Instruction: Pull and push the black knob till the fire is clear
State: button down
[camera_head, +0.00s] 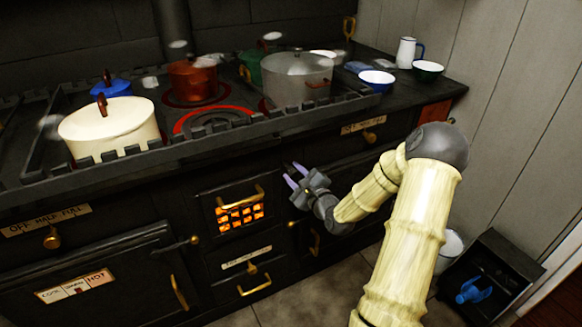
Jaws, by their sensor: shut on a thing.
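The fire (240,215) glows orange behind a small barred window in the black stove front, with a brass handle (241,199) across its top. My gripper (292,174), with its purple fingers, is at the stove front, above and to the right of the fire window. It is shut on a small dark thing, taken to be the black knob. The knob itself can hardly be made out between the fingers against the black stove.
Pots stand on the railed stove top, including a cream pot (112,128) and a grey pot (297,78). Two hotplate rings glow red. Brass handles and knobs stick out from the front. A black open box (493,272) is on the floor at the right.

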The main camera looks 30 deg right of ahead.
aim_at(296, 177)
jog(key=s+p, duration=0.1)
jog(key=s, duration=0.3)
jog(key=shift+f, duration=0.1)
jog(key=c, duration=1)
grip_release()
jog(key=s+p, duration=0.2)
jog(key=s, duration=0.3)
jog(key=s+d+p, duration=0.1)
jog(key=s+p, duration=0.2)
jog(key=s, duration=0.3)
jog(key=s+p, duration=0.3)
jog(key=s, duration=0.3)
jog(key=shift+s+d, duration=0.15)
jog(key=shift+d, duration=0.2)
